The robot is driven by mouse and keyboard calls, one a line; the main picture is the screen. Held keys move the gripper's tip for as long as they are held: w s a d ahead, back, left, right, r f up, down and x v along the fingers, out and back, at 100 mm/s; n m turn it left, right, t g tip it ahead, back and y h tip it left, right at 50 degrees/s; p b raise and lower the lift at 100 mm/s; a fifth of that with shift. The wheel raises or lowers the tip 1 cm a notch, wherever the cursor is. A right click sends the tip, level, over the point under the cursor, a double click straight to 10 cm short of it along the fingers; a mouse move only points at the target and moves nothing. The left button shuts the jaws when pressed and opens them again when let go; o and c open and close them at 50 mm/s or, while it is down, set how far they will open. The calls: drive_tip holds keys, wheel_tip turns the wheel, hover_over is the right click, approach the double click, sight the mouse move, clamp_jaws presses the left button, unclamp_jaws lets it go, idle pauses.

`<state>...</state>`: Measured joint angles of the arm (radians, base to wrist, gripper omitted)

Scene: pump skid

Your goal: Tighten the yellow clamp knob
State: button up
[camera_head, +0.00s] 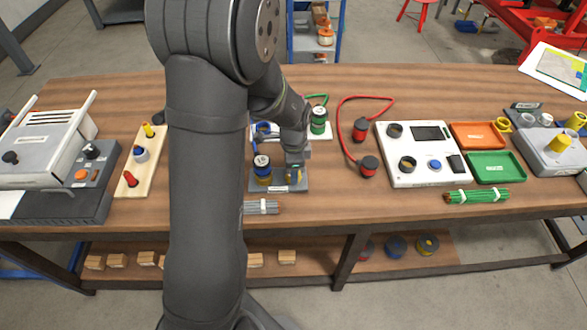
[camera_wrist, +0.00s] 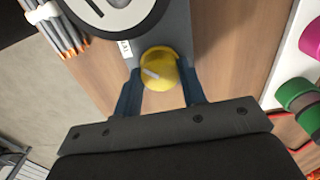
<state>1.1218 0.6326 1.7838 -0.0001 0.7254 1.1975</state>
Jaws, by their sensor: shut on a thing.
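The yellow clamp knob (camera_wrist: 160,68) is in the middle of the wrist view, round, with a pale pointer mark on its face. It sits on a dark grey base (camera_wrist: 180,22) by a small white label. My gripper (camera_wrist: 158,72) is shut on the knob, one blue-grey finger on each side. My own gripper mostly hides the knob there.
A bundle of grey rods (camera_head: 262,207) lies just in front of the base. A green-topped part (camera_head: 318,122) and red-black parts with a red hose (camera_head: 342,112) are behind and right. A white panel (camera_head: 422,152) stands further right. Wood left of the base is hidden by my arm.

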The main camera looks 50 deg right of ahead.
drive_tip(key=shift+m, duration=0.3)
drive_tip(key=o, duration=1)
drive_tip(key=shift+r, duration=0.1)
wheel_tip(320, 180, up, 17)
drive_tip(key=shift+r, duration=0.15)
idle(0.5)
wheel_tip(320, 180, down, 18)
drive_tip(key=shift+r, duration=0.25)
idle(0.5)
